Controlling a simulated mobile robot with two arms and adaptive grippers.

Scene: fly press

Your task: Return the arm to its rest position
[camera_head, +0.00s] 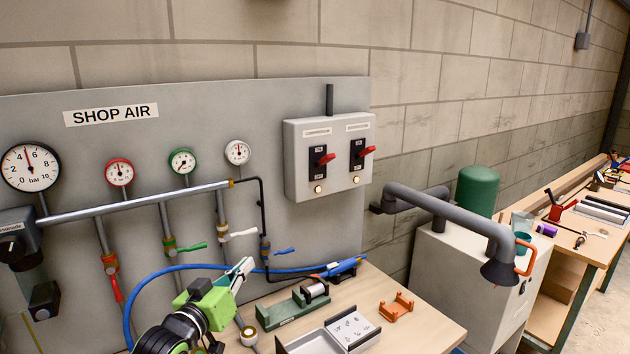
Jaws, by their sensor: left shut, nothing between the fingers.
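My left arm comes in at the bottom, left of centre, black and bright green. Its left gripper (244,267) points up and to the right, with its pale fingers closed together and nothing between them. It is in front of the shop air panel, close to the blue hose (180,267) and left of the green fixture on the bench. The picture does not show clearly whether it touches the hose. My right gripper is not in view.
The grey panel (230,110) carries gauges, coloured valves and a switch box (330,155). The bench (420,325) holds a green fixture (292,308), a grey tray (328,338) and an orange bracket (397,306). A grey duct (445,208) and cabinet (470,275) stand at right.

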